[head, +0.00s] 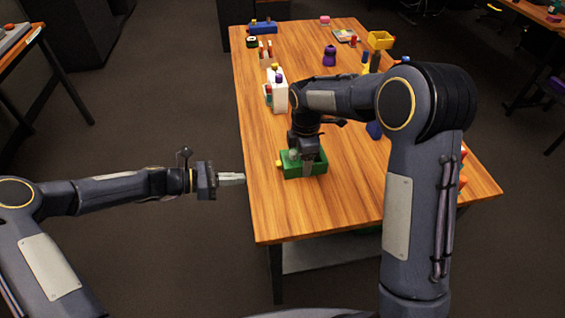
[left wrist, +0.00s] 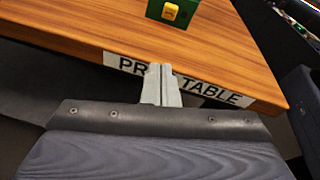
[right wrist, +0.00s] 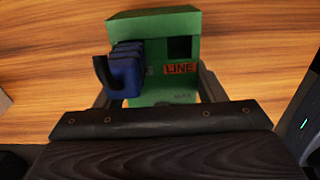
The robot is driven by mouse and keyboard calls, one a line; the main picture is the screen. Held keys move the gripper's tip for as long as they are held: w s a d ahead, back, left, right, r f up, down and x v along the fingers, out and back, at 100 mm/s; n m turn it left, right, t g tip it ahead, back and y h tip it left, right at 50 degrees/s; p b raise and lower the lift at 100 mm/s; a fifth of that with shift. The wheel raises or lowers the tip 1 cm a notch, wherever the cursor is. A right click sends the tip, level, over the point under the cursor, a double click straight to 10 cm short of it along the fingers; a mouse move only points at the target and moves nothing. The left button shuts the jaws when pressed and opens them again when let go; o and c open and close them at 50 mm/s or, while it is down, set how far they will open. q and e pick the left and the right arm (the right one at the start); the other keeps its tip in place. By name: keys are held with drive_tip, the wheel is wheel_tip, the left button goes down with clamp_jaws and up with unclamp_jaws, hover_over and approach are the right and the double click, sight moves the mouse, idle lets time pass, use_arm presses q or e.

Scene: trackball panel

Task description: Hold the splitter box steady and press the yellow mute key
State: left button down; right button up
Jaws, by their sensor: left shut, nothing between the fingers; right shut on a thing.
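The green splitter box (head: 319,168) sits on the wooden table near its left edge. Its yellow mute key (head: 279,163) sticks out of its left side; box (left wrist: 186,20) and key (left wrist: 170,12) also show at the top of the left wrist view. My right gripper (head: 306,165) reaches down from above, shut on the box. In the right wrist view its fingers flank the box (right wrist: 155,22), which has a LINE label, a dark opening and a blue plug-like part (right wrist: 126,68). My left gripper (head: 243,178) is shut and empty, its tips by the table edge, left of the key and apart from it.
The table (head: 340,210) has bare wood in front of the box. A white container (head: 279,97) stands behind the box. A purple bottle (head: 330,56), a yellow bin (head: 380,40) and a blue item (head: 263,27) stand further back. A label strip (left wrist: 125,64) runs along the table edge.

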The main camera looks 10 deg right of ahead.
sight(265, 175)
use_arm(q)
drive_tip(key=shift+a+r+n+t+y, duration=0.25)
drive_tip(key=shift+r+t+y, duration=0.2)
drive_tip(key=shift+t+y, duration=0.55)
drive_tip(key=shift+a+r+n+t+y, duration=0.25)
drive_tip(key=shift+r+t+y, duration=0.4)
drive_tip(key=shift+t, duration=0.55)
drive_tip(key=shift+a+r+n+t+y, duration=0.2)
drive_tip(key=shift+r+n+t+y, duration=0.1)
drive_tip(key=shift+t+y, duration=0.75)
drive_tip(key=shift+d, duration=4.4)
drive_tip(key=shift+d, duration=0.15)
drive_tip(key=shift+d, duration=0.3)
